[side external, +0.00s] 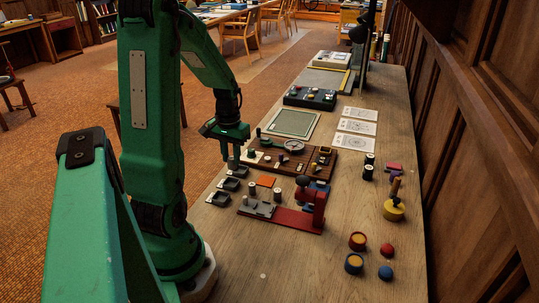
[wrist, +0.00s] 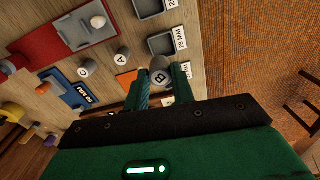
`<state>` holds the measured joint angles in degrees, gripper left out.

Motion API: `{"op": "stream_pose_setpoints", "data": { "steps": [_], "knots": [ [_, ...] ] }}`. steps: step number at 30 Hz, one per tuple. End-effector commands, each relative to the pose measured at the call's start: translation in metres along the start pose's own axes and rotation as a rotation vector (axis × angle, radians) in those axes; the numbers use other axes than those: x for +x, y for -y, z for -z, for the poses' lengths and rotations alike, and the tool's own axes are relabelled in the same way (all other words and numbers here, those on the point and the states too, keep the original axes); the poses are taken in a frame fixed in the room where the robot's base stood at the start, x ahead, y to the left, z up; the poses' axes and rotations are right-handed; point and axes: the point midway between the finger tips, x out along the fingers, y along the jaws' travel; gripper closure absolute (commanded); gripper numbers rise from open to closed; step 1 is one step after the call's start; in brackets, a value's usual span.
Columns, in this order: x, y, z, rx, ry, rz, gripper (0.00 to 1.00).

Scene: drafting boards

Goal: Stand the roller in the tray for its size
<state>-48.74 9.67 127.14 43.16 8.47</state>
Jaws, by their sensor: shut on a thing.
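My gripper (wrist: 162,82) is shut on a grey roller marked B (wrist: 158,76), which sits between the two green fingers. In the side external view my gripper (side external: 231,153) is low over the bench's left edge, near the far end of a row of small dark trays; the held roller is hard to make out there. The near tray (side external: 218,199) and middle tray (side external: 229,185) show clearly. In the wrist view one tray (wrist: 163,43) lies just beyond the held roller, with a label (wrist: 179,38) reading 28 MM. Roller A (wrist: 122,56) and roller C (wrist: 87,69) stand apart to the left.
A red stand (side external: 298,217) with a grey plate is right of the trays. A brown board with parts (side external: 322,166) lies behind. An orange square (side external: 265,181) is near the trays. Red and blue knobs and round pieces are front right. The bench's near part is mostly clear.

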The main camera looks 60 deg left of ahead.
Motion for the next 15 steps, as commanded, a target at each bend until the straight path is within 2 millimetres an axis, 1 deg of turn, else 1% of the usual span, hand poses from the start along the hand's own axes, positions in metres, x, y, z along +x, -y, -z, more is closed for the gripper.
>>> {"op": "stream_pose_setpoints", "data": {
  "steps": [4, 11, 15],
  "knots": [
    [0.001, 0.0056, -0.0048, -0.016, -0.001, 0.0, 1.0],
    [0.0023, 0.0057, -0.0051, -0.016, 0.0, 0.0, 1.0],
    [0.0062, 0.0056, -0.0052, -0.015, 0.001, 0.0, 1.0]
  ]
}}
